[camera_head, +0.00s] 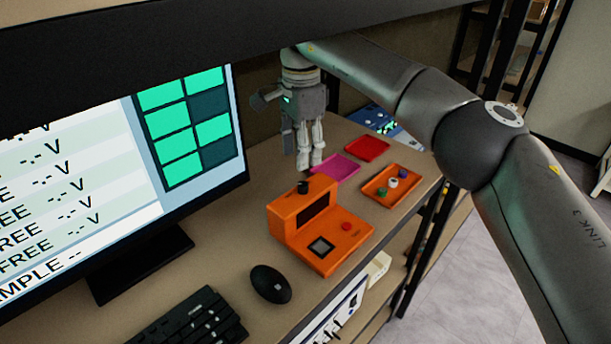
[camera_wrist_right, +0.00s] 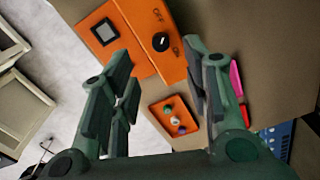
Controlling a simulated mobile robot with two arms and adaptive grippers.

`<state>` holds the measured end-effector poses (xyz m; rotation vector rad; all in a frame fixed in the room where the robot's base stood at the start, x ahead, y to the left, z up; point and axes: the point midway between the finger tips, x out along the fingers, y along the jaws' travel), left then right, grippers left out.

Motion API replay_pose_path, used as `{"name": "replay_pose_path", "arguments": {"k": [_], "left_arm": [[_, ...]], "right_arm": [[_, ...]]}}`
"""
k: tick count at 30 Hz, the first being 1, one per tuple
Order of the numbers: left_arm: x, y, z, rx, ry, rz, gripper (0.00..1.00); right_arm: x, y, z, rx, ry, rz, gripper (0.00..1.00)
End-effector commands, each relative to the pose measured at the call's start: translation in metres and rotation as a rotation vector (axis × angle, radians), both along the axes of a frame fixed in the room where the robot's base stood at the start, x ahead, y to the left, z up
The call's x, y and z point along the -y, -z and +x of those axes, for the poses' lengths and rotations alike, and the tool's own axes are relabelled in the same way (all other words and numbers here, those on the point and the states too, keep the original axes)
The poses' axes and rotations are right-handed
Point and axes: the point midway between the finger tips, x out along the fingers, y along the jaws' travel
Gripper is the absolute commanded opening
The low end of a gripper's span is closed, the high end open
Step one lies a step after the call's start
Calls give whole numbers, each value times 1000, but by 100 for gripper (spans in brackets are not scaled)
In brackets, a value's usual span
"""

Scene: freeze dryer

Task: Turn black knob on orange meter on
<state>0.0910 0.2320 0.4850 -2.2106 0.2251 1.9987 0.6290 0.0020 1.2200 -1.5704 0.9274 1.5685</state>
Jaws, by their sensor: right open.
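The orange meter (camera_head: 318,228) stands on the desk in the middle of the head view. Its black knob (camera_head: 303,187) sits on top of the raised back part. In the right wrist view the black knob (camera_wrist_right: 161,41) shows a white mark between the words OFF and ON, and I cannot tell for sure which it points to. My right gripper (camera_head: 310,165) hangs above and just behind the meter, pointing down. In the wrist view its fingers (camera_wrist_right: 160,95) are open and empty, with the knob beyond them. My left gripper is not in view.
An orange tray (camera_head: 371,197) with small coloured pieces lies right of the meter, near pink (camera_head: 338,168) and red (camera_head: 367,149) trays. A monitor (camera_head: 120,170), keyboard (camera_head: 195,322) and mouse (camera_head: 271,284) are at left and front. A shelf (camera_head: 200,35) overhangs the desk.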

Motion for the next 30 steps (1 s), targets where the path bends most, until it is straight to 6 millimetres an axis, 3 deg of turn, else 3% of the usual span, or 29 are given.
{"name": "replay_pose_path", "arguments": {"k": [6,13,25,30], "left_arm": [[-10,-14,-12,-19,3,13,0],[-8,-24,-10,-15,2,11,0],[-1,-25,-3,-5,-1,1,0],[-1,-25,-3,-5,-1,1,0]], "right_arm": [[2,41,0,-5,2,-2,43],[1,73,0,-3,2,-1,43],[1,82,1,0,2,-1,43],[1,81,1,0,2,-1,22]]}}
